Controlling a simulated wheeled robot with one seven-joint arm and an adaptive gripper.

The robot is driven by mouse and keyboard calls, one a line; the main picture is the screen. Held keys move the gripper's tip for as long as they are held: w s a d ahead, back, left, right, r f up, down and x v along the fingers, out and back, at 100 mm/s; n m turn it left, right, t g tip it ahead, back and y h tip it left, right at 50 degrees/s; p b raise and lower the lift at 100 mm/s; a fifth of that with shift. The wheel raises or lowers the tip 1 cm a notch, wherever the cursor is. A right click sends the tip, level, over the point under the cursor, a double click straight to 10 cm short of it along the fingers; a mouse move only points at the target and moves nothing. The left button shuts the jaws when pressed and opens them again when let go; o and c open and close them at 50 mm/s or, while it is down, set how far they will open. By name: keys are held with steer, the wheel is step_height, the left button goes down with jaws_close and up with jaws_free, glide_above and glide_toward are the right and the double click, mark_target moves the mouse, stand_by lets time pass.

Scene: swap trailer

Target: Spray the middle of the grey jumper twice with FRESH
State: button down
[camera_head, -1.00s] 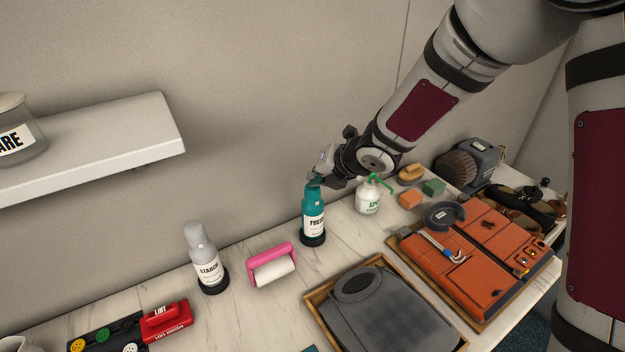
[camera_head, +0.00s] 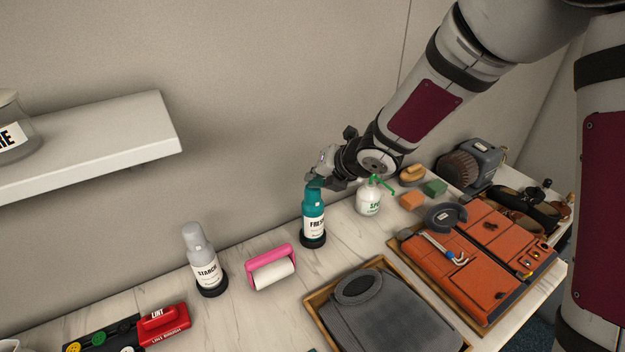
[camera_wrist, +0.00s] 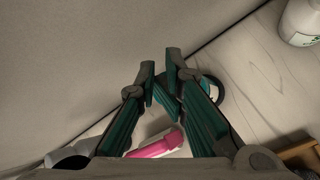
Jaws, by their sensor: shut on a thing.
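The teal FRESH bottle (camera_head: 313,204) stands upright at the back of the counter, its foot at a black round base (camera_head: 313,241). My gripper (camera_head: 317,181) is at the bottle's top, shut on it from above and hiding its head. In the wrist view my gripper (camera_wrist: 161,72) shows its two fingers close together; the bottle cannot be made out clearly between them. The grey jumper (camera_head: 390,318) lies folded in a wooden tray (camera_head: 318,304) at the front, with its round collar toward the back. It is apart from the bottle.
A white spray bottle with a green trigger (camera_head: 368,200) stands close right of the FRESH bottle. A pink roller (camera_head: 270,267) and STARCH bottle (camera_head: 204,262) stand left. A wall shelf (camera_head: 100,140) juts out at upper left.

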steer(key=shift+s+d+f, duration=0.1)
steer(key=shift+s+f, duration=0.15)
steer(key=shift+f, duration=0.05)
step_height(320, 180, up, 6)
steer(key=p, duration=0.6)
steer(key=shift+w+r, duration=0.1)
steer(key=shift+r, duration=0.05)
steer(key=shift+r+p, duration=0.15)
steer(key=shift+p, duration=0.15)
steer(key=shift+w, duration=0.1)
stand_by(0.3)
